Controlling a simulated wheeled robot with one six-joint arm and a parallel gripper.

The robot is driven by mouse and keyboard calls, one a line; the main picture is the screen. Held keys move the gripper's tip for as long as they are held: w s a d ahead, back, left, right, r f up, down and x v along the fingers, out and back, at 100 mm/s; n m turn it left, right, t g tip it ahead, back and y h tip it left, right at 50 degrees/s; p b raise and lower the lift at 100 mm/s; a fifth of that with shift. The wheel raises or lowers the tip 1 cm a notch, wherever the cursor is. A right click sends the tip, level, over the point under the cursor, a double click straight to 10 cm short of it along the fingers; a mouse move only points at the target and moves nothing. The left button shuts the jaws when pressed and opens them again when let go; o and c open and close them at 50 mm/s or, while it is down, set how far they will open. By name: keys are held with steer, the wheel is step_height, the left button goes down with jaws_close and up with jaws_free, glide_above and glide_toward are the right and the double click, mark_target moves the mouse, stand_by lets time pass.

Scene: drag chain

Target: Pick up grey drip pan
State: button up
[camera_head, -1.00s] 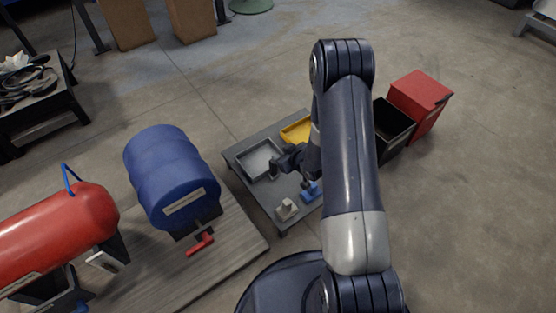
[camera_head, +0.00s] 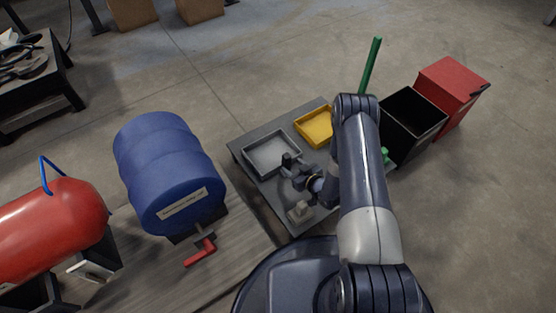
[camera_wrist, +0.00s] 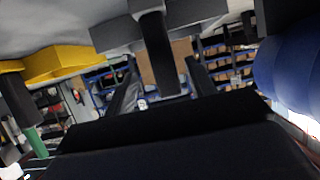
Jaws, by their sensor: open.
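The grey drip pan (camera_head: 262,143) is a shallow rectangular tray lying on a low dark table, left of the yellow pan. My gripper (camera_head: 291,168) is open at the pan's near right corner. In the head view one dark finger overlaps the pan's edge; I cannot tell whether it touches. The wrist view looks upside down, with the grey pan (camera_wrist: 115,35) along the top and a dark finger in front of it. Nothing is visibly held.
The table (camera_head: 243,160) also carries a yellow pan (camera_head: 305,134) and a small pale block (camera_head: 299,213). A black bin (camera_head: 412,122), a red bin (camera_head: 455,85) and a green pole (camera_head: 370,67) are right.

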mark_target(289, 164)
steer(key=b+x, duration=0.2)
steer(key=x, duration=0.3)
steer(key=shift+a+b, duration=0.3)
steer(key=shift+b, duration=0.05)
steer(key=shift+w+a, duration=0.2)
steer(key=shift+w, duration=0.1)
steer(key=shift+c, duration=0.4)
jaws_close()
